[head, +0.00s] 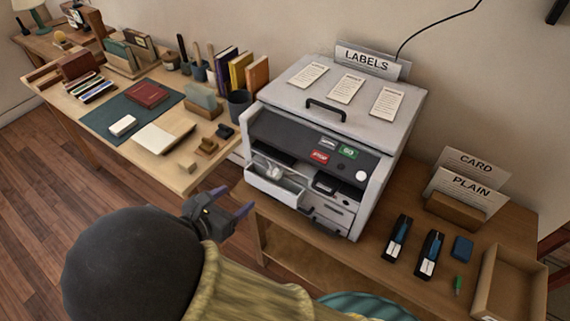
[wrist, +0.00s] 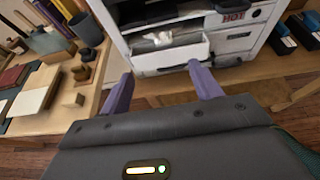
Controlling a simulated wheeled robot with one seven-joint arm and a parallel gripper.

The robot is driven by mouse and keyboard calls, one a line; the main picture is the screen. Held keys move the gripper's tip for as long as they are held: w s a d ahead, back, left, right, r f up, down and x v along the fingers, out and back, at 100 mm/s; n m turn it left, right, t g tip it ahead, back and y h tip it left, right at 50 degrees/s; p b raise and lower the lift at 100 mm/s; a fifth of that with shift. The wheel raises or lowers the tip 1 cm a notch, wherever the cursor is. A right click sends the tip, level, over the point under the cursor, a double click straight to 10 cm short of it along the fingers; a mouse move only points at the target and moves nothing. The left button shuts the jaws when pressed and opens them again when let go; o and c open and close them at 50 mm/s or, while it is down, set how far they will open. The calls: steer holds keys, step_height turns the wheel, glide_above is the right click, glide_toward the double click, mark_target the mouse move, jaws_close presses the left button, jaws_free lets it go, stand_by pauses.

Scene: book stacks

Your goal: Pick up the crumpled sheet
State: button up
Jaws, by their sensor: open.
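The crumpled sheet (head: 267,170) is a small whitish wad in the pulled-out white tray (head: 276,190) low on the left of the grey label machine (head: 366,160). In the wrist view the crumpled sheet (wrist: 160,38) lies at the back of the tray (wrist: 172,57), partly under the dark opening. My gripper (head: 231,200) is in front of the tray and apart from it. In the wrist view the purple fingers of my gripper (wrist: 160,75) are spread, with nothing between them, pointing at the tray front.
A wooden desk (head: 184,181) with books and papers stands left of the machine. A dark cup (wrist: 85,28) stands left of the tray.

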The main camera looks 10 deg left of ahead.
glide_toward(272, 173)
steer(key=x, duration=0.4)
steer(key=shift+a, duration=0.15)
steer(key=shift+x, duration=2.85)
steer(key=shift+s+r, duration=0.1)
steer(key=shift+s, duration=0.05)
steer(key=shift+s, duration=0.15)
steer(key=c, duration=1)
